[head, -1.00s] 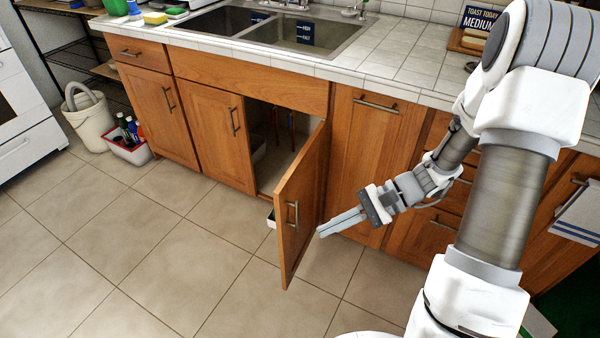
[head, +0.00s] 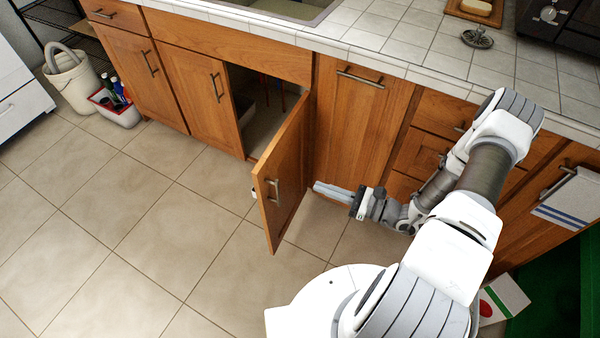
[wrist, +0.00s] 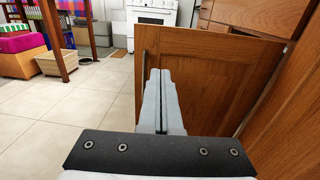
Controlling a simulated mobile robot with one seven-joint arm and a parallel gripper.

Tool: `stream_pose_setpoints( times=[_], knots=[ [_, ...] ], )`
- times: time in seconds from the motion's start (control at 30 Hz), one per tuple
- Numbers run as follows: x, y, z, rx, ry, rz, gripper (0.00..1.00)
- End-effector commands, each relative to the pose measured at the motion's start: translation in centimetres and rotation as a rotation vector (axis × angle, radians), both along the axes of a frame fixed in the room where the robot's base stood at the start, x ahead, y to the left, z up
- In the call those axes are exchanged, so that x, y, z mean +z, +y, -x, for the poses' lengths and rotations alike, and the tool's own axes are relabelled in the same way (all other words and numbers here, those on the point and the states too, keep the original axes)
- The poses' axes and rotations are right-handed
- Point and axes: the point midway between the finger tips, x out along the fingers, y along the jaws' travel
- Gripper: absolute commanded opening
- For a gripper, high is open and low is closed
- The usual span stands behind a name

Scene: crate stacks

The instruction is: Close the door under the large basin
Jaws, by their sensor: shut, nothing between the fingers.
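The wooden cabinet door (head: 287,172) under the sink stands ajar, hinged on its right side, with its free edge swung out into the room. Its metal handle (head: 273,192) is on the outer face, near the free edge. A strip of the dark cabinet opening (head: 262,125) shows to its left. Only the near edge of the basin (head: 290,10) is visible. My gripper (head: 316,187) is shut and empty, on the outer side of the door. In the wrist view the fingers (wrist: 163,72) point at the door panel (wrist: 205,75); I cannot tell whether they touch it.
A closed cabinet front (head: 360,140) and drawers (head: 420,152) stand to the right. A white bucket (head: 75,85) and a small bin of bottles (head: 118,108) stand far left. The tiled floor (head: 150,230) left of the door is clear.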

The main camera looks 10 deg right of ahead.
Motion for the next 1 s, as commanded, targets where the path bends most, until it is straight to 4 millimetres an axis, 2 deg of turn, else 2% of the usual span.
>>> stream_pose_setpoints(
  times=[0.4, 0.6, 0.8, 1.0],
  knots=[
    [-0.1, 7.0, -4.4, 0.007, -0.001, 0.001, 0.00],
    [-0.1, 9.8, -6.3, 0.007, -0.002, 0.001, 0.00],
    [0.0, 11.0, -7.2, 0.004, 0.000, 0.001, 0.00],
    [0.0, 11.2, -7.3, 0.003, 0.000, 0.001, 0.00]
  ],
)
